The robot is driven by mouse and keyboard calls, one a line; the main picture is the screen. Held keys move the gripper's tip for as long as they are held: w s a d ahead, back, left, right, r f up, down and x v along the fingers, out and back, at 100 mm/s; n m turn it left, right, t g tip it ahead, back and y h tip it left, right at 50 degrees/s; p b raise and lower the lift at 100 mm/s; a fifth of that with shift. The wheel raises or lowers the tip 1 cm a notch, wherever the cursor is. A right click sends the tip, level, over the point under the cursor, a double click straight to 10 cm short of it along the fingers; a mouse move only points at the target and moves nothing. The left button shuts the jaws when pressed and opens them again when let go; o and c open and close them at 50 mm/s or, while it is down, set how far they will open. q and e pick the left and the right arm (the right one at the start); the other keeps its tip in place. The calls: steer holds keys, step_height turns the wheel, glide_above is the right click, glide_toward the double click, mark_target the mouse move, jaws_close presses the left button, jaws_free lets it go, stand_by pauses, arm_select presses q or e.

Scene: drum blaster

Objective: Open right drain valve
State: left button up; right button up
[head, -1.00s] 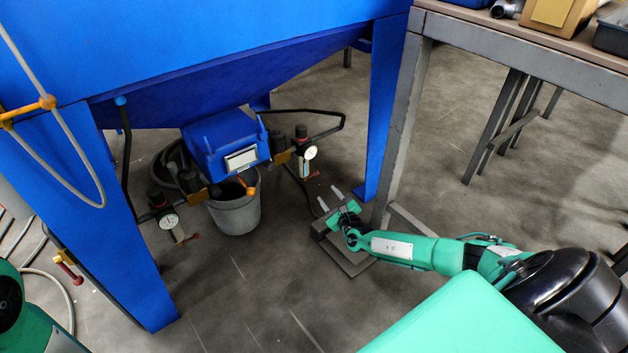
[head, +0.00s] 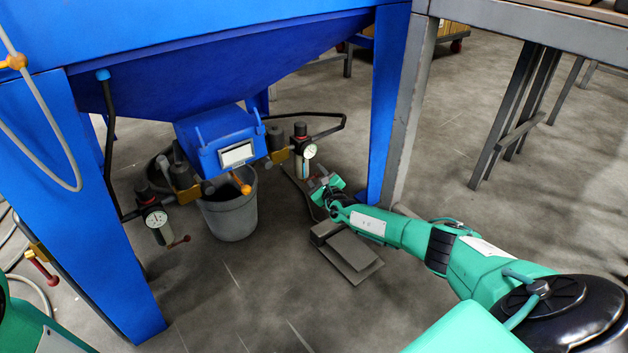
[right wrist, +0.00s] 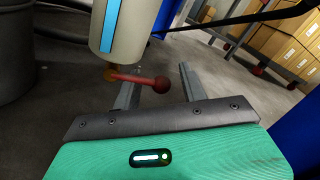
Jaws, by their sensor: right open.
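The right drain valve's red lever (right wrist: 150,80) hangs below a grey filter bowl (right wrist: 122,25) with a blue sight strip in the right wrist view. My right gripper (right wrist: 155,88) is open, its fingers on either side of the lever's ball end; I cannot tell whether they touch it. In the head view my right gripper (head: 318,178) is just below the right filter unit (head: 303,160) with its round gauge (head: 310,150). The lever is hidden there. My left gripper is not in view.
A second filter unit (head: 158,225) with a red lever (head: 180,241) hangs at the left. A grey bucket (head: 232,214) stands between the units. A blue cabinet leg (head: 388,100) and a grey bench leg (head: 410,115) stand right of my gripper. A grey pedal (head: 350,255) lies on the floor.

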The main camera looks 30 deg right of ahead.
steer(key=shift+w, duration=0.6)
steer(key=c, duration=0.9)
steer(key=shift+d, duration=0.1)
steer(key=shift+s+a+f+m+g+y, duration=0.1)
steer(key=shift+a+f+m+g+y, duration=0.55)
steer(key=shift+m, duration=1.85)
steer(key=shift+w+a+f+m+y, duration=0.1)
steer(key=shift+a+f+m+y, duration=0.55)
steer(key=shift+m, duration=1.85)
steer(key=shift+s+a+f+m+g+y, duration=0.1)
steer(key=shift+a+f+m+g+y, duration=0.2)
steer(key=shift+a+f+m, duration=1.5)
steer(key=shift+d+r+m, duration=0.7)
steer(key=shift+r, duration=0.05)
